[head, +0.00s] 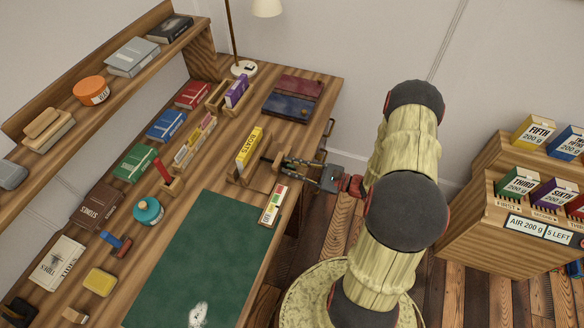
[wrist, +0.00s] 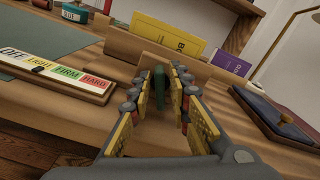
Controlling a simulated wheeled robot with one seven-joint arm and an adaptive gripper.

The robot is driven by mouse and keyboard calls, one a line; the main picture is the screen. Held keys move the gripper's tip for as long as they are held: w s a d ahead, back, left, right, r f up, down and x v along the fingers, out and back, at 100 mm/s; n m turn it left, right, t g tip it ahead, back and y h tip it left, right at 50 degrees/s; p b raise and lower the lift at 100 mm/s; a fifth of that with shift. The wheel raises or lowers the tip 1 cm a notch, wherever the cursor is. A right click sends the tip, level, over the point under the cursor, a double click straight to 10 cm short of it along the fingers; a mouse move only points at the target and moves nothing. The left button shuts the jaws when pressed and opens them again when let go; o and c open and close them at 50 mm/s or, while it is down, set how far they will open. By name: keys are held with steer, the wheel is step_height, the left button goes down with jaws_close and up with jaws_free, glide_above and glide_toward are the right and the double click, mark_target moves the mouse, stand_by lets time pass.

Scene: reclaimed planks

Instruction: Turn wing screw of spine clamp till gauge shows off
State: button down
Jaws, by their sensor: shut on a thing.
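The dark green wing screw (wrist: 159,84) stands upright at the front of the wooden spine clamp (wrist: 122,45), in the wrist view. My gripper (wrist: 165,92) is shut on it, with the yellow-padded fingers on either side; it also shows in the head view (head: 272,160). A yellow book (wrist: 168,38) stands upright in the clamp and also shows in the head view (head: 250,147). The gauge (wrist: 56,72), with white, yellow, green and red fields for off, light, firm and hard, lies left of my gripper. A small dark mark shows near the light field; its exact reading is unclear.
A green mat (head: 195,255) covers the front of the bench. Dark red and blue book covers (head: 293,97) lie to the right of the clamp in the wrist view. Several books and tools line the back. A wooden box stand (head: 470,219) stands far right.

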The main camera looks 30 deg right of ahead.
steer(key=n+b, duration=0.2)
steer(key=n, duration=0.4)
steer(key=shift+f, duration=0.2)
steer(key=n+b, duration=0.4)
steer(key=n, duration=0.2)
steer(key=shift+f+n, duration=0.15)
steer(key=shift+n, duration=0.25)
steer(key=n+b, duration=0.1)
steer(key=n, duration=0.3)
steer(key=shift+n+b, duration=0.3)
steer(key=shift+b, duration=0.1)
steer(key=n, duration=0.6)
steer(key=shift+f, duration=0.1)
steer(key=c, duration=1.9)
jaws_free()
